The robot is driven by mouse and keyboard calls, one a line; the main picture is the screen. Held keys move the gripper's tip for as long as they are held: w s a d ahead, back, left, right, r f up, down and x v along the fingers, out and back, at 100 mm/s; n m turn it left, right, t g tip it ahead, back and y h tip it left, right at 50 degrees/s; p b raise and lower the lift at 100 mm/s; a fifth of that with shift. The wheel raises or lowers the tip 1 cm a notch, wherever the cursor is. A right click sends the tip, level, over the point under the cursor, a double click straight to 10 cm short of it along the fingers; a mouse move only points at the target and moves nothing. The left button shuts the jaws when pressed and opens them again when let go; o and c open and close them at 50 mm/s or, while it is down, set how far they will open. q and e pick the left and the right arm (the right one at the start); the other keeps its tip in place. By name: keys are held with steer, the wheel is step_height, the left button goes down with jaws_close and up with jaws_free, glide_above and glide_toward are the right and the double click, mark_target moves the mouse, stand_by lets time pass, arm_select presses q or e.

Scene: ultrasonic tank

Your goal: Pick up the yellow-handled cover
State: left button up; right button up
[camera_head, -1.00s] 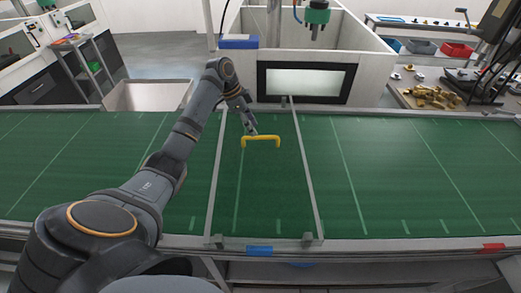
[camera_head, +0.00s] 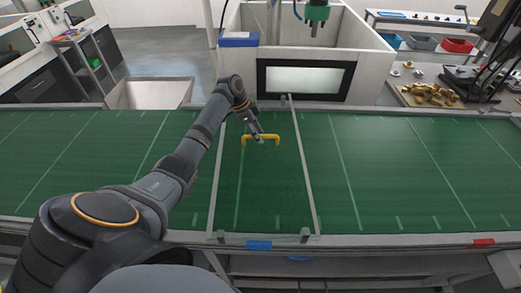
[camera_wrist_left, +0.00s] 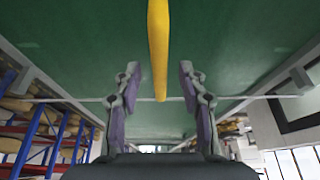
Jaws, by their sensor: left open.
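The cover's yellow handle (camera_head: 262,137) stands up as a bar above the green surface, between two thin grey rails. The cover's panel seems clear, so its extent is hard to tell. My left gripper (camera_head: 259,134) is at the handle's middle in the head view and hides part of it. In the left wrist view the yellow handle (camera_wrist_left: 158,45) runs lengthwise between the spread fingers of my left gripper (camera_wrist_left: 160,72), with a gap on each side. The left gripper is open and holds nothing. My right gripper is not in view.
The green conveyor (camera_head: 400,170) is clear on both sides. A white-walled tank (camera_head: 370,60) with a dark-framed window stands behind it. Brass parts (camera_head: 430,94) lie on a bench at the back right. Blue (camera_head: 259,245) and red (camera_head: 482,243) tabs mark the front edge.

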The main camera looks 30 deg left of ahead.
arm_select(q)
jaws_close()
stand_by(0.3)
steer(key=shift+w, duration=0.1)
stand_by(0.4)
